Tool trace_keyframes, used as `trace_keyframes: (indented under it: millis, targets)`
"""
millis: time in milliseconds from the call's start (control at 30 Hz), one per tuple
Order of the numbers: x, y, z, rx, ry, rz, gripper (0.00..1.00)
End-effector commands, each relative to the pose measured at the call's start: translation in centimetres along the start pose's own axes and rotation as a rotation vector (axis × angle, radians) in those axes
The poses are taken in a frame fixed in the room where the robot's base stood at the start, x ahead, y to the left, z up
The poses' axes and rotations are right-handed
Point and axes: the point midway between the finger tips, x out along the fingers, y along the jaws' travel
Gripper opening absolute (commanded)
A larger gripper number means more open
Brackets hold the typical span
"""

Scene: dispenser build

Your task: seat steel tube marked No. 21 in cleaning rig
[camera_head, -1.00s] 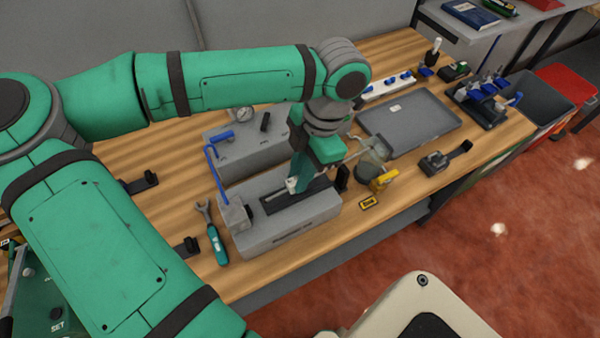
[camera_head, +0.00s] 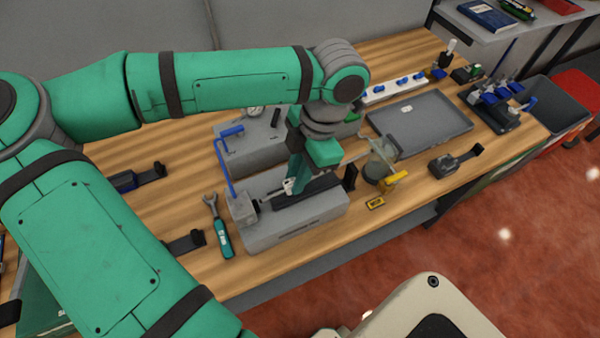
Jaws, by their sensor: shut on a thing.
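The cleaning rig (camera_head: 298,226) is a long grey box near the front of the bench. It has a dark slot along its top, a grey block at its left end and a blue lever (camera_head: 222,160) rising there. My gripper (camera_head: 290,187) is over the slot, pointing down, close to the left block. It is shut on a thin grey piece, taken as the steel tube (camera_head: 268,204), which shows between the fingertips and the block. My gripper hides much of it, and its No. 21 mark cannot be read. I cannot tell whether its end touches the block or is inside it.
A grey box with a gauge (camera_head: 250,150) stands behind the rig. A wrench (camera_head: 218,230) lies to its left. A grey tray (camera_head: 420,125) lies farther back.

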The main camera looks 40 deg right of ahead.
Motion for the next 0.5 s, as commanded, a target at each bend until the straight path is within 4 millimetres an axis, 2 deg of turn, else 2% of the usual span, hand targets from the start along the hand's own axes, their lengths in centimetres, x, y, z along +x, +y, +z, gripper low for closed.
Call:
trace_keyframes:
  millis: [200,233,300,500]
  targets:
    - [0.14,0.01,-0.55,-0.001,0.0,0.0,0.0]
    - [0.13,0.01,-0.51,-0.001,0.0,0.0,0.23]
    - [0.12,0.01,-0.49,0.0,0.0,0.0,0.38]
    - [0.13,0.0,-0.48,0.0,0.0,0.0,0.38]
